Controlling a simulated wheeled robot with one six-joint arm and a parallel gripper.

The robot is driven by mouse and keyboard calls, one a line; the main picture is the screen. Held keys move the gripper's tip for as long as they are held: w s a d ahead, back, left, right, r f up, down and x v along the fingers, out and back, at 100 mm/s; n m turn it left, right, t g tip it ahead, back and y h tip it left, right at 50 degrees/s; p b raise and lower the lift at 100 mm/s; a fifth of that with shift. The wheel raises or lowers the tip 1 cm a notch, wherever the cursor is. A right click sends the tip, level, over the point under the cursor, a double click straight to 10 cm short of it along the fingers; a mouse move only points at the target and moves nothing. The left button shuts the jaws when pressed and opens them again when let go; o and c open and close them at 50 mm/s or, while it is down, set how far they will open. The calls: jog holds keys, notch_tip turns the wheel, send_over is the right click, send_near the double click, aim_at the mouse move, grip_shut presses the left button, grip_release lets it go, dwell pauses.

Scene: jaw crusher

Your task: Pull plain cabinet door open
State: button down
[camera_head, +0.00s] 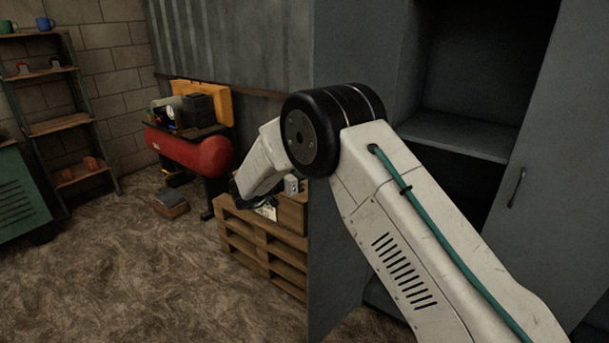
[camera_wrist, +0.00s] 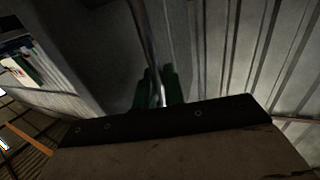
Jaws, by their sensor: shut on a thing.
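The grey cabinet's left door (camera_head: 335,255) stands open, and the dark inside of the cabinet (camera_head: 470,85) shows to its right. My gripper (camera_head: 248,203) is on the outer side of this door, partly hidden behind my wrist in the head view. In the wrist view my gripper's green fingers (camera_wrist: 157,88) are shut around a thin metal bar handle (camera_wrist: 146,38) beside a plain grey surface. The handle's far end and the exact finger contact are dark. The right door (camera_head: 565,150) has its own dark handle (camera_head: 517,187), apart from my gripper.
A wooden pallet crate (camera_head: 265,240) stands close behind my gripper. A red compressor (camera_head: 190,150) with a yellow case stands further back. A shelf rack (camera_head: 55,128) and green cabinet (camera_head: 18,200) are at the left. The floor between is mostly clear.

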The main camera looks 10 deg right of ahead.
jog(key=shift+d+r, duration=0.1)
jog(key=c, duration=1.8)
grip_release()
jog(key=shift+d, duration=0.1)
jog(key=shift+c, duration=0.2)
jog(key=v, duration=0.8)
jog(key=shift+w, duration=0.1)
